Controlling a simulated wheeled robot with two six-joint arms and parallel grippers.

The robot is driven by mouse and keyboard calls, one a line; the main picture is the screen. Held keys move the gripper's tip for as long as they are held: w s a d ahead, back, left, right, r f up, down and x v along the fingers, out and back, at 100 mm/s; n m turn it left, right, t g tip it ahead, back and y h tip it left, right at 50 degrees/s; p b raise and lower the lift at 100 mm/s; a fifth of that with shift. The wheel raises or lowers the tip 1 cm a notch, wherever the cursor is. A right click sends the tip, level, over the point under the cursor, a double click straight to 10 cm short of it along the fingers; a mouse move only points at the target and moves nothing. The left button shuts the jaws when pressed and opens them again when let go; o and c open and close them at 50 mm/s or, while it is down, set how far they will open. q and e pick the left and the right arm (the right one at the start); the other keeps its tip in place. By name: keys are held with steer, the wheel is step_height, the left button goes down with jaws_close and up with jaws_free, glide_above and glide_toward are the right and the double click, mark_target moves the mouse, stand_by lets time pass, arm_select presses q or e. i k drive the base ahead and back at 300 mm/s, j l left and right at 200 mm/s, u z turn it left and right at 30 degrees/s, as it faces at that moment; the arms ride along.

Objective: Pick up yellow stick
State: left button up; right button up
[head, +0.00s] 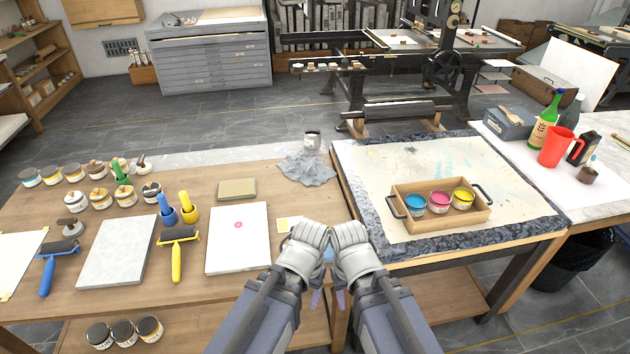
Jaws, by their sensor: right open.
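No plain loose yellow stick stands out. My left gripper (312,236) and my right gripper (349,236) are side by side at the table's right front, close together. Both are to the right of the yellow things and apart from them. I see nothing held in either. The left gripper's fingers are not clear.
A blue roller (46,278), a grey slab (117,252) and a white slab (238,252) lie around the yellow roller. A blue upright tool (166,209) stands beside the yellow one. On the right table, a wooden tray (447,222) holds three ink tins.

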mark_target(184, 198)
steer(key=i+j+u, duration=0.1)
steer(key=j, duration=0.35)
steer(key=i+j+u, duration=0.15)
steer(key=i+j, duration=0.15)
steer(key=i+j+u, duration=0.1)
steer(key=j, duration=0.4)
steer(key=i+j+u, duration=0.1)
steer(key=i+j, duration=0.25)
